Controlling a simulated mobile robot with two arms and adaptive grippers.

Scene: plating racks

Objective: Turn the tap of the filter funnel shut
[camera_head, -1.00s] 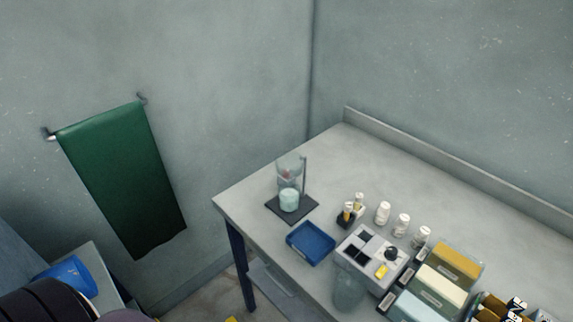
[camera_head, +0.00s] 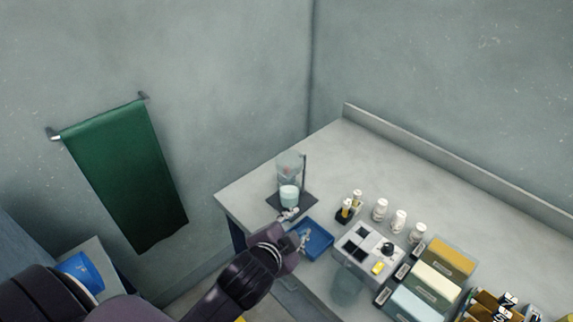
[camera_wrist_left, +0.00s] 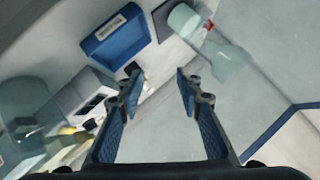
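The clear filter funnel (camera_head: 289,161) is on a stand with a dark base (camera_head: 306,200) near the table's left corner. A pale beaker (camera_head: 289,194) stands beneath it. In the left wrist view the funnel (camera_wrist_left: 228,63) is at the upper right, with its small red tap (camera_wrist_left: 208,26) beside the pale beaker (camera_wrist_left: 182,18). The tap's exact angle is too small to tell. My left gripper (camera_head: 297,228) is open and empty, in front of the stand by the blue tray. Its two fingers are spread apart in the left wrist view (camera_wrist_left: 158,75). My right gripper is out of view.
A blue tray (camera_head: 318,250) lies just right of my left gripper. Small vials, white bottles (camera_head: 399,221), a grey device (camera_head: 352,263) and coloured boxes (camera_head: 449,257) fill the table further right. The table behind the bottles is clear.

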